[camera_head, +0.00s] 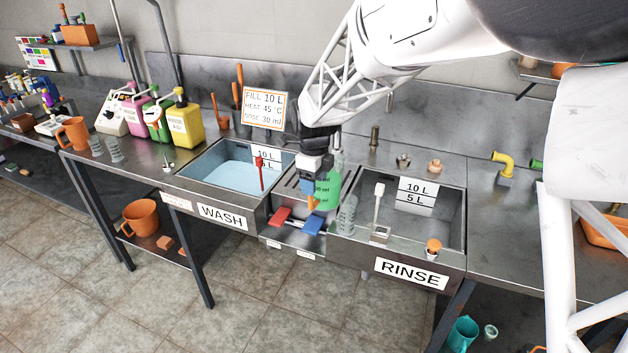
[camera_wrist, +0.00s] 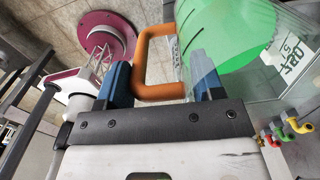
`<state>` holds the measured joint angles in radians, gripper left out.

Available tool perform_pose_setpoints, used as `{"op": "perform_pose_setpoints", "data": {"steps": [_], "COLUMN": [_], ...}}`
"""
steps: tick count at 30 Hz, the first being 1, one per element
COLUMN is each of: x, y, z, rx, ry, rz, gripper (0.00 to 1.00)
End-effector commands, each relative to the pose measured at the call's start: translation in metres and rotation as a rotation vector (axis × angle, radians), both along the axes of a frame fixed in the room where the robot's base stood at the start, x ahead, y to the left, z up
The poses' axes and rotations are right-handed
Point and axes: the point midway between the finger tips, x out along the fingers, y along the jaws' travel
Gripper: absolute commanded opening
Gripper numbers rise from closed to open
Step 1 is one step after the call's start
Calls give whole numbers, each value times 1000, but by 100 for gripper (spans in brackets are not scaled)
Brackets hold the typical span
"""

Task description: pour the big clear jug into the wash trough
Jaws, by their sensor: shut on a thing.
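The big clear jug (camera_head: 330,188) holds green liquid and has an orange handle. In the head view it is over the steel strip between the two troughs, partly hidden behind my gripper (camera_head: 313,197). In the wrist view my gripper's blue fingers (camera_wrist: 160,85) are shut on the orange handle (camera_wrist: 146,62), and the green liquid (camera_wrist: 230,35) shows through the clear wall. The wash trough (camera_head: 222,200), labelled WASH, is left of the jug and holds pale blue water. I cannot tell the jug's exact height or tilt.
A red-handled stick (camera_head: 259,172) stands in the wash trough's right side. The rinse trough (camera_head: 452,258) lies to the right. A red pedal (camera_head: 280,217) and a blue pedal (camera_head: 312,226) are in front between them. A small clear cylinder (camera_head: 347,215) stands close to my gripper. Coloured containers (camera_head: 185,122) stand at left.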

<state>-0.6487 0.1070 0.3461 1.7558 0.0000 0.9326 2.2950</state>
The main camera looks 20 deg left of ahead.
Motion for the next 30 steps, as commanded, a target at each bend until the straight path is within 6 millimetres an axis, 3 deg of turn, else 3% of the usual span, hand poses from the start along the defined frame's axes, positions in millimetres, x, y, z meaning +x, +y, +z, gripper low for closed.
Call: {"op": "perform_pose_setpoints", "data": {"steps": [14, 20, 30], "x": [6, 20, 61], "y": [4, 15, 44], "z": [2, 7, 20], "rx": [1, 1, 2], "ry": [-1, 0, 0], "rz": [22, 84, 270], "gripper": [9, 9, 9]}}
